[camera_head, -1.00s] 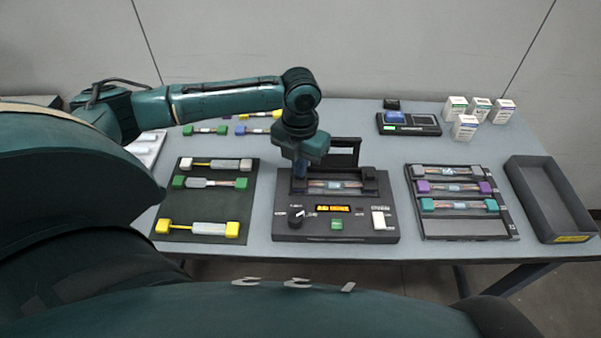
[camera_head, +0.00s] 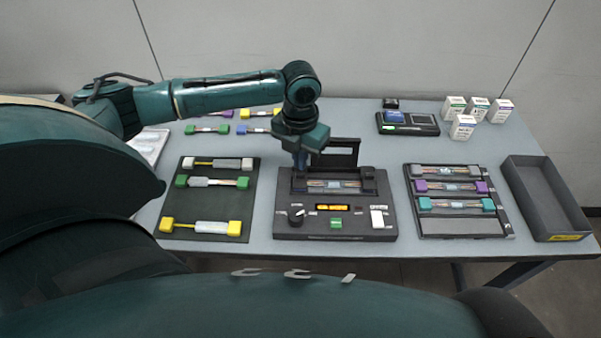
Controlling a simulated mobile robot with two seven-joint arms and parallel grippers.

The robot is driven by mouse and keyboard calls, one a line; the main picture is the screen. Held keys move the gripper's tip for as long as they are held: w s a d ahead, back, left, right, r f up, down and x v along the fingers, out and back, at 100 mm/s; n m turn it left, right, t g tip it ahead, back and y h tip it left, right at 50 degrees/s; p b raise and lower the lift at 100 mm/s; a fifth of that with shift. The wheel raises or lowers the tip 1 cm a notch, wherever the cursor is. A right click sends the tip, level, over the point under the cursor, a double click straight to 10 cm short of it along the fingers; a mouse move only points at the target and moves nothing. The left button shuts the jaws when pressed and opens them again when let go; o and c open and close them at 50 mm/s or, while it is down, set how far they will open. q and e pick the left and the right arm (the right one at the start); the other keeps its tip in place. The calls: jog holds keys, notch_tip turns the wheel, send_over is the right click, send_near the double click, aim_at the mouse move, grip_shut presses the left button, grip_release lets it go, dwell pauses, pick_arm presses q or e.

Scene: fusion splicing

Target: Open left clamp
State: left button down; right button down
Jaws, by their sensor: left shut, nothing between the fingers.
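The splicer (camera_head: 335,220) is a dark box in the middle of the table with its lid (camera_head: 338,154) standing open at the back. A splice piece (camera_head: 338,184) lies across its bay. The left clamp (camera_head: 299,185) is a dark block at the left end of the bay; too small to tell if it is open. The right clamp (camera_head: 368,181) is at the right end. My left gripper (camera_head: 302,166) points down just above and behind the left clamp, shut and empty; I cannot tell if it touches. My right gripper is out of view.
A dark mat (camera_head: 209,231) with several fibre pieces lies left of the splicer. A rack (camera_head: 462,229) with coloured holders stands right, beside an empty grey bin (camera_head: 547,200). A small device (camera_head: 408,123) and several white boxes (camera_head: 463,127) are behind.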

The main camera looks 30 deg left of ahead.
pick_arm(q)
notch_tip(320, 180, up, 8)
jog(key=w+a+p, duration=0.1)
jog(key=w+p, duration=0.1)
jog(key=p, duration=0.3)
jog(key=shift+w+a, duration=0.3)
dwell(0.3)
dwell(0.8)
